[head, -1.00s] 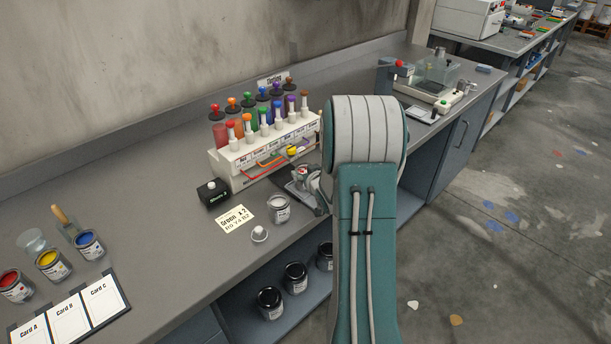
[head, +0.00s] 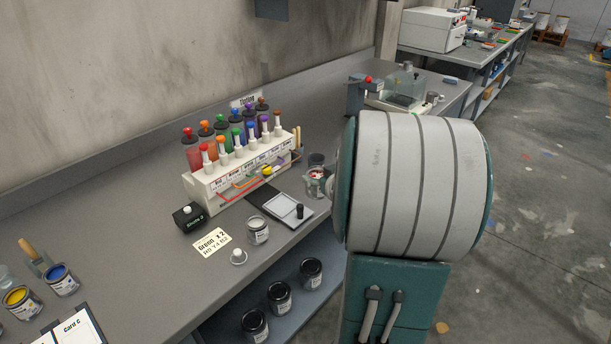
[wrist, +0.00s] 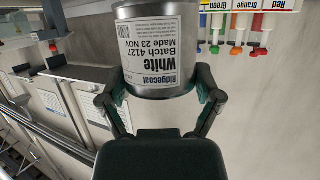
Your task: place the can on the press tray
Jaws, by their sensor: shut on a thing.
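My gripper (wrist: 160,108) is shut on a grey metal can (wrist: 158,50) with a white label reading Ridgecoat White, upside down in the wrist view. In the head view the can (head: 315,180) is small, above the bench at the left edge of my arm, which hides most of the gripper. The press with a red knob (head: 368,80) stands farther along the bench, beside a clear box (head: 405,84). My arm hides the front of this equipment, and I cannot make out the press tray clearly.
A white rack of tinting bottles (head: 240,165) stands against the wall. Dark cans (head: 279,296) stand on the lower shelf.

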